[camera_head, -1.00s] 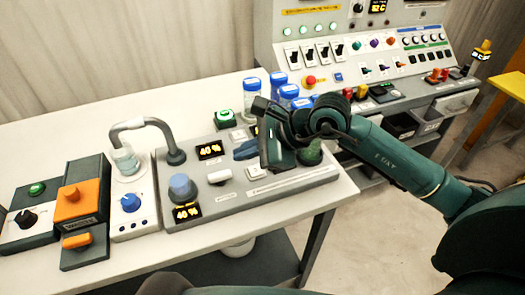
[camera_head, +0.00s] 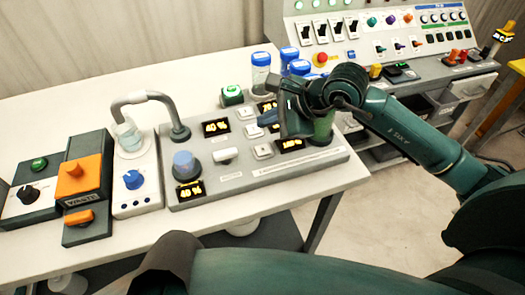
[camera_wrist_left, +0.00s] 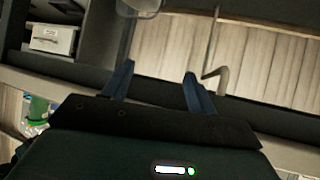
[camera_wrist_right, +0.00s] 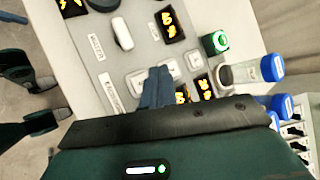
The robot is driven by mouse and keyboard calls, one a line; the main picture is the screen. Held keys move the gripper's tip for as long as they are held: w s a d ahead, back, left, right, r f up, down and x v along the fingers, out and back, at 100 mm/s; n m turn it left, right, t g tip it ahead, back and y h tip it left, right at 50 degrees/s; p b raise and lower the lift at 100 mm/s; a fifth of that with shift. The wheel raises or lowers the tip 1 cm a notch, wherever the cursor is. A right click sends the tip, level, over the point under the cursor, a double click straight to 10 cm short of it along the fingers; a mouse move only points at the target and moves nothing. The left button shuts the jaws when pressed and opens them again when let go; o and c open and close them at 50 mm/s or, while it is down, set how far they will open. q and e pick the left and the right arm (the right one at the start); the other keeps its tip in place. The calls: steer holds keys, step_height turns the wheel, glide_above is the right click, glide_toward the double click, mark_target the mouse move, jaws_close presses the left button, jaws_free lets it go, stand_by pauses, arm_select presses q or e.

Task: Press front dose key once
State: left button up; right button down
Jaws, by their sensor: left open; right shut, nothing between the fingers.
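The grey dosing panel (camera_head: 215,183) lies on the white table. White square keys sit on it, the front one (camera_head: 263,150) and another (camera_head: 252,132) farther back. My right gripper (camera_head: 267,118) is shut and empty above the panel, its blue fingertips behind the front key in the head view. In the right wrist view the shut fingers (camera_wrist_right: 158,72) point at the panel, with a white key (camera_wrist_right: 137,82) beside them. Contact cannot be told. My left gripper (camera_wrist_left: 156,72) is open and empty, away from the panel.
Lit amber displays (camera_head: 215,127) and a white lever (camera_head: 225,155) share the panel. A green button (camera_head: 232,95) and blue-capped jars (camera_head: 261,70) stand behind. An orange waste unit (camera_head: 80,180) and a blue-knob unit (camera_head: 134,190) with a curved pipe stand left. A control console (camera_head: 375,45) is at the back.

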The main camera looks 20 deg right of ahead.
steer(key=b, duration=0.2)
glide_above(267, 151)
step_height(267, 151, down, 4)
steer(key=shift+f, duration=0.2)
steer(key=shift+f+b, duration=0.6)
steer(key=shift+b, duration=0.2)
arm_select(q)
steer(key=shift+w+d+f+t+h, duration=0.15)
steer(key=shift+w+d+t+h, duration=0.1)
steer(key=shift+d, duration=0.15)
steer(key=shift+w+d+f+t+h, duration=0.15)
steer(key=shift+w+d+h, duration=0.1)
steer(key=shift+d, duration=0.15)
arm_select(e)
steer(key=shift+f, duration=0.2)
arm_select(q)
steer(key=shift+s+a+f, duration=0.1)
steer(key=shift+a+f, duration=0.05)
steer(key=shift+f+b, duration=0.65)
steer(key=shift+b, duration=0.2)
arm_select(e)
steer(key=shift+f, duration=0.45)
